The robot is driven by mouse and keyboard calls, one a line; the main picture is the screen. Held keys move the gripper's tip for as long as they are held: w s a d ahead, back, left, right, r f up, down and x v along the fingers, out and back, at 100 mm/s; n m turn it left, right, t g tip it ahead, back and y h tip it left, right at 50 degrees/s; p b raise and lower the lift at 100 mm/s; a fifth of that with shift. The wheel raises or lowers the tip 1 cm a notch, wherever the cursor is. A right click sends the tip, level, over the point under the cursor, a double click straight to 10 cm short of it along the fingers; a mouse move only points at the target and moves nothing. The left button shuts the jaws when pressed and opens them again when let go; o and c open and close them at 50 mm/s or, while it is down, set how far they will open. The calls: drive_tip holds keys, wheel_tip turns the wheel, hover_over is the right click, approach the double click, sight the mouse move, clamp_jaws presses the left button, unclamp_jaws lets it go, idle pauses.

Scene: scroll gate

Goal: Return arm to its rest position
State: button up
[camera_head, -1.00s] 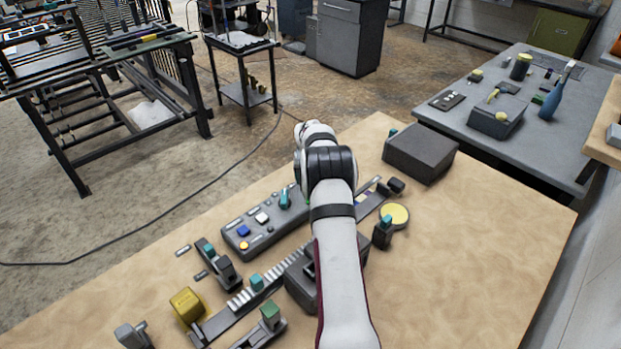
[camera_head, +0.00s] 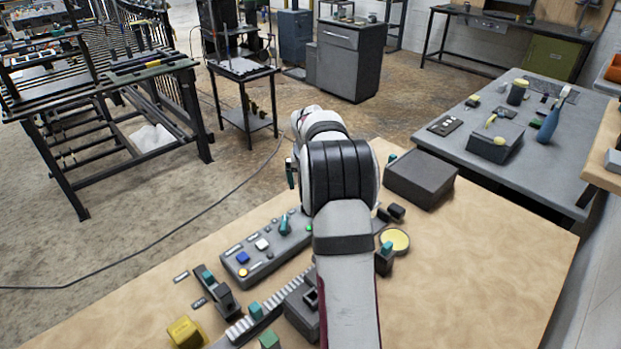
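My white and grey arm (camera_head: 340,235) rises from the bottom edge and reaches over the tan table. Its thick dark-banded joint (camera_head: 340,177) stands above the table's middle. A small dark piece with a teal edge (camera_head: 291,172) shows just left of this joint. I cannot tell whether it is part of my gripper. The arm hides the rest of the end, so finger opening and any held object cannot be seen.
Beneath the arm are a grey control panel (camera_head: 268,249), a toothed rail (camera_head: 262,318) and a dark block with a slot (camera_head: 303,308). A yellow round pad (camera_head: 396,240) and a dark box (camera_head: 421,179) stand to the right. The table's right side (camera_head: 480,275) is clear.

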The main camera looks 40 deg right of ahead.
drive_tip(key=shift+v, duration=1.3)
drive_tip(key=s+a+r+n+y, duration=0.15)
drive_tip(key=s+a, duration=0.25)
drive_tip(key=a, duration=0.5)
drive_tip(key=s+a+r+g+y, duration=0.15)
drive_tip(key=s+a, duration=0.25)
drive_tip(key=a, duration=0.5)
drive_tip(key=s+a+r+n, duration=0.1)
drive_tip(key=s+a+r, duration=0.25)
drive_tip(key=a, duration=0.55)
drive_tip(key=s+a+f+g+y, duration=0.1)
drive_tip(key=s+a+f, duration=0.1)
drive_tip(key=s+a, duration=0.3)
drive_tip(key=s+a+f+g+y, duration=0.1)
drive_tip(key=s+a, duration=0.5)
drive_tip(key=s, duration=0.8)
drive_tip(key=shift+f+n, duration=0.35)
drive_tip(key=shift+f, duration=0.55)
drive_tip(key=shift+c, duration=0.2)
